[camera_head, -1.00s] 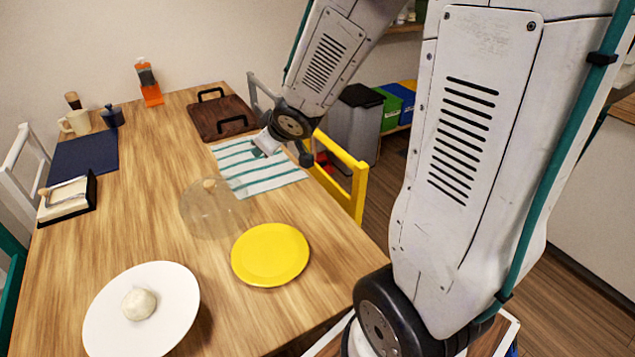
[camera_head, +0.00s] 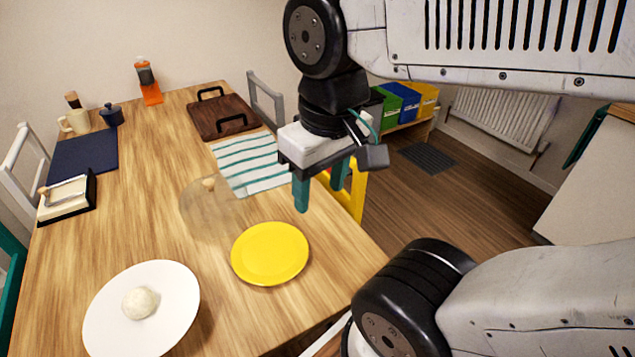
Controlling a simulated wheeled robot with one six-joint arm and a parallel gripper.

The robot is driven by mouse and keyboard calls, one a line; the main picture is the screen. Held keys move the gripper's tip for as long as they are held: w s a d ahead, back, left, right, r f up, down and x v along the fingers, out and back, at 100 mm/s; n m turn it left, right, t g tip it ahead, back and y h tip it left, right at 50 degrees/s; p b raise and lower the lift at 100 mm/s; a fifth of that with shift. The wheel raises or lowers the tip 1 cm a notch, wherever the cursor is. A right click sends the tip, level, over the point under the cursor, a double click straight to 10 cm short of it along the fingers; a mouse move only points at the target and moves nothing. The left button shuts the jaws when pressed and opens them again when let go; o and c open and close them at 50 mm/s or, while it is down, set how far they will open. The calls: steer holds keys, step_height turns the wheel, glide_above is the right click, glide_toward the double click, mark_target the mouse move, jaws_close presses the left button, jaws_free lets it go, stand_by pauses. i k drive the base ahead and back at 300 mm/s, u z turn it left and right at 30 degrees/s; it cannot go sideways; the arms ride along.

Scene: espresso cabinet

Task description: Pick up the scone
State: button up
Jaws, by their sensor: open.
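A pale, round, bun-like piece (camera_head: 140,303), the only thing in view that looks like the scone, lies on a white plate (camera_head: 178,285) at the near left of the table. My gripper (camera_head: 320,196) is open and empty, with its two teal fingers pointing down. It hangs over the table's right edge, above and to the right of the yellow plate and well apart from the pale piece. Nothing hides the pale piece.
A clear dome (camera_head: 209,212) with a wooden knob stands between the white plate and the striped cloth (camera_head: 250,162). An empty yellow plate (camera_head: 270,254) lies near the right edge. A wooden tray (camera_head: 222,117) stands at the back. A yellow chair (camera_head: 352,203) stands beside the table.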

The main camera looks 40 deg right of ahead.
mark_target(138, 303)
steer(key=u, duration=0.05)
steer(key=k, duration=0.5)
steer(key=z, duration=2.25)
steer(key=k, duration=1.5)
steer(key=u, duration=2.3)
steer(key=i, duration=0.5)
steer(key=u, duration=0.05)
